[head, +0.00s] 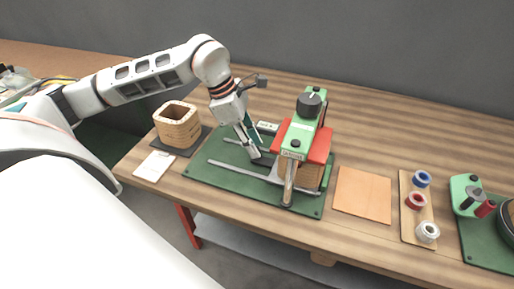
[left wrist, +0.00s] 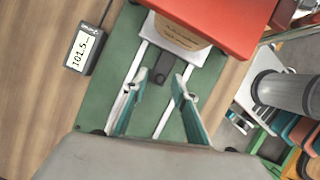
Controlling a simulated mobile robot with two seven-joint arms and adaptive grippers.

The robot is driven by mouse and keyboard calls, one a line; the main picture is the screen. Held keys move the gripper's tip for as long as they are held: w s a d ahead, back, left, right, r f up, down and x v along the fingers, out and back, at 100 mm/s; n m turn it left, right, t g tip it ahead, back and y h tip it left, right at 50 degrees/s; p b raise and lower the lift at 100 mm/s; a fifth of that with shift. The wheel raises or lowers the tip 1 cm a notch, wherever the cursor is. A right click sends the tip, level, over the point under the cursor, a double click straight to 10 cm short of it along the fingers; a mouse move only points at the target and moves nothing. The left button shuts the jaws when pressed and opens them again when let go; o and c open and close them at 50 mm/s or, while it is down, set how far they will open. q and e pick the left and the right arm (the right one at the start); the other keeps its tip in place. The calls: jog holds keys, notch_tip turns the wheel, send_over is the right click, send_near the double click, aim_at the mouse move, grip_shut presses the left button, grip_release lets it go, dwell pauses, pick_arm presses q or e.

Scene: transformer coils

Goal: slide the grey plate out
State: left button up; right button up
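The grey plate (left wrist: 182,36) lies on the press rails, beneath the coil block (head: 311,176) and the red press plate (head: 320,148). Its dark tab (left wrist: 156,70) sticks out toward my left gripper (left wrist: 160,82); in the head view the tab (head: 264,160) is beside the fingertips. My left gripper is open, with its two teal fingers on either side of the tab's end and a gap visible between them. I cannot tell how far above the tab the fingertips are. In the head view my left gripper (head: 255,155) is at the press's left side. My right gripper is not in view.
The press stands on a green base (head: 215,176) with two pale rails. A small display (left wrist: 83,48) reads 101.5. A wooden coil block (head: 178,128) and a white card (head: 154,167) are at left. A tan sheet (head: 362,194) and a tape-roll board (head: 408,232) are at right.

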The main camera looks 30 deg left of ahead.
pick_arm(q)
jog(key=shift+x, duration=1.1)
grip_shut()
